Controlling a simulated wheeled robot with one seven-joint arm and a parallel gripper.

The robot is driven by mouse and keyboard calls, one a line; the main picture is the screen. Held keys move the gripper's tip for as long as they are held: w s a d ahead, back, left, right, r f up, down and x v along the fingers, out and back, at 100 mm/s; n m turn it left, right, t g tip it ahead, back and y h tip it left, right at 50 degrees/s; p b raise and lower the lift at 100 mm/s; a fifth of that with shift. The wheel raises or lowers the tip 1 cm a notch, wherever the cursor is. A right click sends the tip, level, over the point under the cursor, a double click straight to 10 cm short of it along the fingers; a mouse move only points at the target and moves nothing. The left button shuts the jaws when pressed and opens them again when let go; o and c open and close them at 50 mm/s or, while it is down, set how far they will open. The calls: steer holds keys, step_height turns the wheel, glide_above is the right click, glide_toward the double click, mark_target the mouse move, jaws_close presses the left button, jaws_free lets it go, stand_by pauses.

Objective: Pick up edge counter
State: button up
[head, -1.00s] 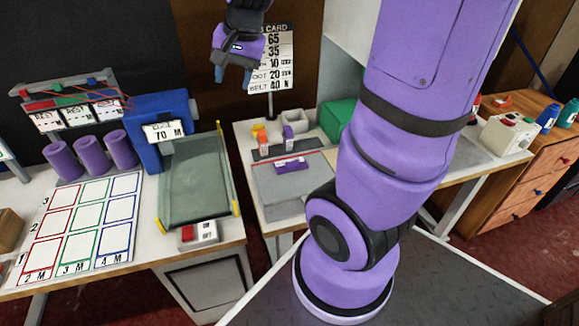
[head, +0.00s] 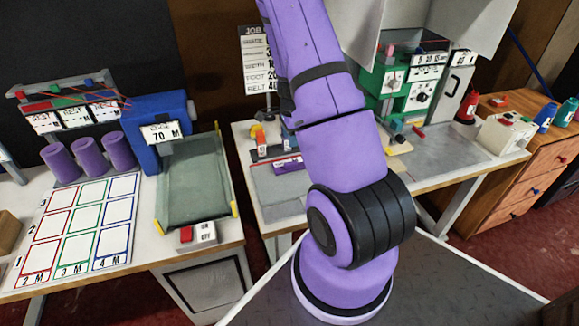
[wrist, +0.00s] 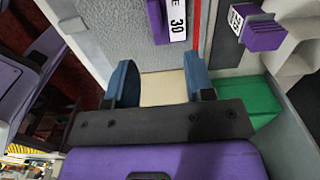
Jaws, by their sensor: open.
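A purple block with a white label ending in "E" and reading 30 (wrist: 158,18) lies on a grey surface at the top of the wrist view, beyond my fingertips. It is probably the edge counter, but its full word is cut off. A purple piece (head: 287,165) also lies on the grey mat in the head view. A second purple block with a white label (wrist: 263,36) stands to the right in the wrist view, its label hard to read. My gripper (wrist: 160,82) is open, with only a beige surface showing between its blue fingers. The arm hides it in the head view.
A red strip (wrist: 194,40) edges the grey surface near the blocks. A green part (wrist: 262,101) is close to the right finger. A blue device labelled 70 M (head: 143,108) is at left.

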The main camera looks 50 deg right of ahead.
steer(key=f, duration=0.1)
glide_above(293, 162)
steer(key=f, duration=0.4)
steer(key=shift+w+d+f, duration=0.2)
steer(key=shift+d+f, duration=0.05)
steer(key=shift+s+a+f, duration=0.1)
steer(key=shift+a+f, duration=0.05)
steer(key=shift+f, duration=1.35)
steer(key=shift+s+a+f, duration=0.1)
steer(key=shift+f, duration=1.4)
jaws_close()
